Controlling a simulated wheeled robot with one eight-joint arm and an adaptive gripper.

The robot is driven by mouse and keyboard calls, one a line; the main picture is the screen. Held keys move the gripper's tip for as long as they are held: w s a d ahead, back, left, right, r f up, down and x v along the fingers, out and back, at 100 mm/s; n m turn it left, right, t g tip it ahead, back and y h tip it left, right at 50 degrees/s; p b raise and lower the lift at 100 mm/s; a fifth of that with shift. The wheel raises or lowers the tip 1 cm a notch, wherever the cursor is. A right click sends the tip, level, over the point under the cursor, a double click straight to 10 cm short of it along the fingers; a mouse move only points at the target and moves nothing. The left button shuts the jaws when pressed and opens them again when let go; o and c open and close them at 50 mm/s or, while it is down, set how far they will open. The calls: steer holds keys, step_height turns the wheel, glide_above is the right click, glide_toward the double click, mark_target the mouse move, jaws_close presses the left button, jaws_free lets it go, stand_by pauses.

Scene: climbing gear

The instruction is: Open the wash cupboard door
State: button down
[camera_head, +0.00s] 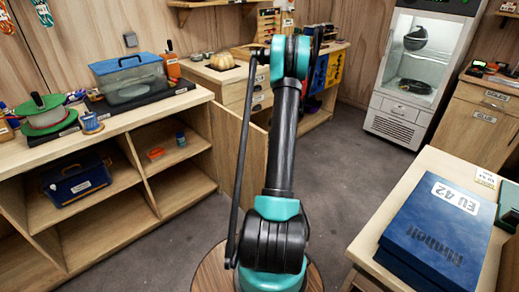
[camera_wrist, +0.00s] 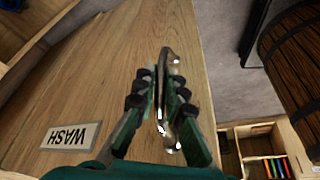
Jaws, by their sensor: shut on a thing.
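The wash cupboard door (camera_wrist: 110,85) is a pale wooden panel with an upside-down "WASH" label (camera_wrist: 70,136) in the wrist view. My gripper (camera_wrist: 162,85) is shut on its shiny metal handle (camera_wrist: 168,110), with a finger on each side of it. In the head view, a wooden panel (camera_head: 236,150), which looks like this door, stands out at an angle from the end of the left shelf unit. The gripper and handle are hidden behind my arm there.
The left counter (camera_head: 140,112) has open shelves and carries a blue-lidded box (camera_head: 130,78). A counter with a blue EU 42 box (camera_head: 435,235) is at the right. The wrist view shows a wooden barrel (camera_wrist: 298,65). Grey floor (camera_head: 345,150) is clear right of my arm.

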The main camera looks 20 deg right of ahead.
steer(key=shift+d, duration=0.55)
steer(key=c, duration=1.6)
jaws_free()
steer(key=shift+w, duration=0.1)
steer(key=shift+a, duration=0.1)
steer(key=shift+r, duration=0.1)
steer(key=v, duration=1.1)
steer(key=shift+r, duration=0.4)
